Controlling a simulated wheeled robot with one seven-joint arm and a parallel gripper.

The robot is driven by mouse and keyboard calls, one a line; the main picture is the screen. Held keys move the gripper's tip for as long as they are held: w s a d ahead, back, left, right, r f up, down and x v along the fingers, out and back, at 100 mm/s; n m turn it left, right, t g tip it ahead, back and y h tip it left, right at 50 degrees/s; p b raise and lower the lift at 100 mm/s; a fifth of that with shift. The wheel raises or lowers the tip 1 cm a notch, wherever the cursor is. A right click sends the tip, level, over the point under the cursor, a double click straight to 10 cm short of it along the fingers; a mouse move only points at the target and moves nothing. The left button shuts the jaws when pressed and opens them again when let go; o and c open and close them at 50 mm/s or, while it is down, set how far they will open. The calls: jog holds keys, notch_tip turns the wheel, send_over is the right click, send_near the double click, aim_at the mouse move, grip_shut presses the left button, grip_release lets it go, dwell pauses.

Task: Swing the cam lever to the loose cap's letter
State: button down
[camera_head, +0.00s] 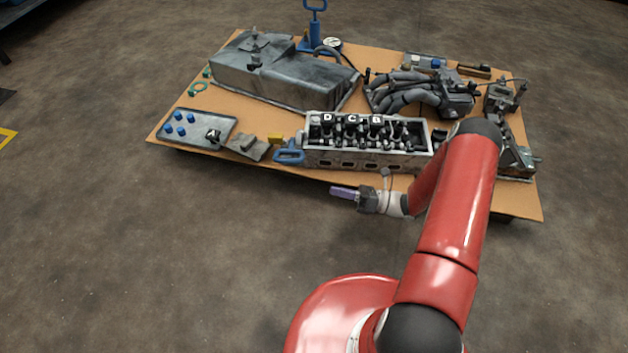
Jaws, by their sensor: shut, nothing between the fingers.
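The cylinder head (368,157) is a long grey open box on the bench, with black cam parts inside. White-lettered black caps stand in its top: one reads D (327,118), one looks like C (352,119), and a third letter (376,120) is too small to read surely. A blue handle (289,156), possibly the cam lever, sits at the head's left end. A small black-and-white piece (213,136) lies on the left tray; I cannot tell whether it is the loose cap. My gripper (338,191) is shut and empty, pointing left, in front of the head and apart from the blue handle.
The grey tray (192,145) holds several blue caps. A rag (246,147) and a yellow piece (275,138) lie between tray and head. A large grey pan (285,80) and a dark manifold (410,95) stand behind. The floor before the bench (520,211) is clear.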

jog(key=w+a+r, duration=0.4)
jog(key=w+a, duration=0.1)
jog(key=a, duration=0.4)
jog(key=shift+a+b, duration=0.25)
jog(key=shift+b, duration=0.05)
jog(key=shift+w+r, duration=0.1)
jog(key=shift+r, duration=0.05)
jog(key=shift+w+r+p, duration=0.35)
jog(key=shift+r, duration=0.35)
jog(key=s+d+f, duration=0.4)
jog(key=s+d, duration=0.1)
jog(key=d, duration=0.4)
jog(key=shift+s+d+b, duration=0.3)
jog(key=shift+b, duration=0.05)
